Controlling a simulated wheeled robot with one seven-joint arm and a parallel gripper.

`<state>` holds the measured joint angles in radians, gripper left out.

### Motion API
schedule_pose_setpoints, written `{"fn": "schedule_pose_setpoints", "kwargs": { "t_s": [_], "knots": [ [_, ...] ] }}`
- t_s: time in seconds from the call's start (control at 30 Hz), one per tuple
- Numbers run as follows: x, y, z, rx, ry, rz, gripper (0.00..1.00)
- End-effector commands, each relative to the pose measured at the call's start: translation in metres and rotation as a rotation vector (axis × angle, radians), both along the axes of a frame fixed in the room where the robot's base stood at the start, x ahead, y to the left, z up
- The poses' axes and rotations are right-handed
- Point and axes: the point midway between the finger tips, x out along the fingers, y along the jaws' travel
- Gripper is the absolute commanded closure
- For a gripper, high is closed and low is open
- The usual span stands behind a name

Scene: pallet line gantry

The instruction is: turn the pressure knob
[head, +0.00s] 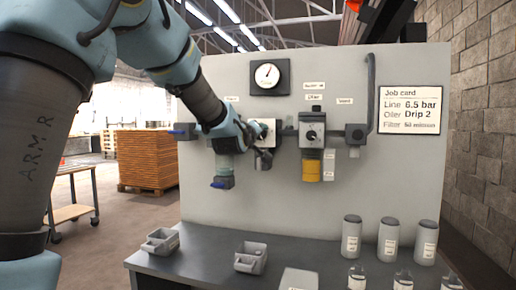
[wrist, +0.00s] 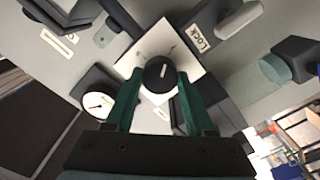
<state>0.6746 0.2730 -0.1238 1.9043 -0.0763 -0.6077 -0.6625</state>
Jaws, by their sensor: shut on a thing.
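The pressure knob (wrist: 160,72) is a round black knob with a white mark line on its face. It sits in front of a square white plate (wrist: 150,40), close to a label reading "Lock" (wrist: 195,38). My gripper (wrist: 160,76) has its two green fingers on opposite sides of the knob and is shut on it. In the head view my gripper (head: 249,132) reaches the white-plated unit (head: 267,127) on the panel and hides most of the knob. A round dial gauge (wrist: 98,104) with a dark needle shows beside the knob in the wrist view.
A large gauge (head: 267,75) hangs above on the grey panel (head: 415,170). The oiler unit (head: 312,130) with a yellow bowl stands close right of my gripper. The job card (head: 410,110) reads Line 6.5 bar. Grey bins and canisters (head: 388,240) stand on the bench below.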

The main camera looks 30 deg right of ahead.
Motion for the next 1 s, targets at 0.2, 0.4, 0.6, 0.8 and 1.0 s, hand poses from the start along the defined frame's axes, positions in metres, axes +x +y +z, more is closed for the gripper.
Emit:
{"fn": "schedule_pose_setpoints", "kwargs": {
  "t_s": [0.2, 0.4, 0.6, 0.8, 1.0],
  "knots": [
    [0.0005, 0.0007, -0.0062, -0.140, 0.128, 0.001, 1.00],
    [0.0006, 0.0008, -0.0049, -0.242, 0.226, 0.001, 1.00],
    [0.0003, 0.0003, -0.0040, -0.309, 0.291, 0.001, 1.00],
    [0.0007, 0.0006, -0.0022, -0.345, 0.324, 0.001, 1.00],
    [0.0006, 0.0005, -0.0014, -0.353, 0.332, 0.001, 1.00]
  ]
}}
